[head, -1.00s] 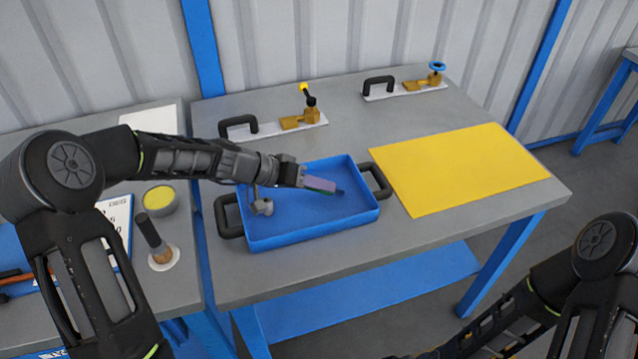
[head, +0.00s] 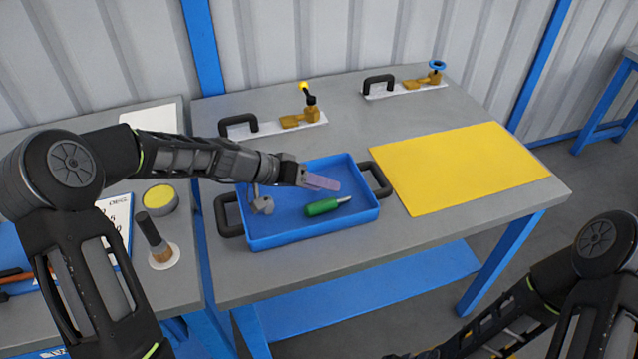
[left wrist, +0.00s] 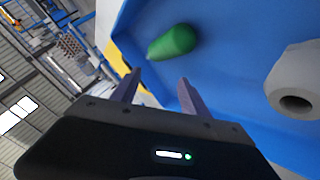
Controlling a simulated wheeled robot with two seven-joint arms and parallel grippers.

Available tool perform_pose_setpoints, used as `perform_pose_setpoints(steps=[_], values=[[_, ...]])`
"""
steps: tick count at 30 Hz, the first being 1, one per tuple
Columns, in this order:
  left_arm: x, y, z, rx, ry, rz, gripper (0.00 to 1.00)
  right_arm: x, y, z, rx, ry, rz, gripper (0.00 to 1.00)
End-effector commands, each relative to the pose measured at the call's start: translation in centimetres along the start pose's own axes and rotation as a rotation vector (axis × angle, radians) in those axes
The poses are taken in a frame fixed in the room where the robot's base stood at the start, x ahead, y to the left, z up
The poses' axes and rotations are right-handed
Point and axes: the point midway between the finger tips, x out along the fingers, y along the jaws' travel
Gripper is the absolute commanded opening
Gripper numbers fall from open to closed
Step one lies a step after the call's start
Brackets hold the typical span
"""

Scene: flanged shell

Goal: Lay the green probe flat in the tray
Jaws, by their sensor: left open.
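The green probe (head: 324,206) lies flat on the floor of the blue tray (head: 290,237), near its middle, with its thin grey tip pointing right. It also shows in the left wrist view (left wrist: 174,42), just beyond the fingertips and apart from them. My left gripper (head: 322,183) is open and empty, over the tray and behind the probe in the head view; its two fingers show in the left wrist view (left wrist: 158,82). My right arm shows at the lower right of the head view, but its gripper is not in view.
A grey fitting (head: 263,205) with a hole sits in the tray's left part. The tray has black handles at both ends. A yellow sheet (head: 458,168) lies to the right. Two valve pieces on plates (head: 296,120) (head: 405,88) stand behind.

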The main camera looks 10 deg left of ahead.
Motion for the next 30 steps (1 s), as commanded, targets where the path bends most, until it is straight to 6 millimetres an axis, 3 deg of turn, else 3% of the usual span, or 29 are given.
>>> perform_pose_setpoints(steps=[5, 19, 30], values=[[-0.7, -0.1, 0.0, 0.0, 0.001, -0.002, 0.53, 0.2, 0.1, 0.0, 0.0, 0.0, 0.0, 0.36], [-7.3, -0.1, 0.0, 0.001, 0.001, -0.002, 0.53, 1.2, 0.5, 0.0, 0.0, 0.001, 0.0, 0.36], [-7.8, 0.0, 0.0, 0.0, 0.0, 0.0, 0.53, 1.2, 0.5, 0.0, 0.0, 0.001, 0.0, 0.36]])
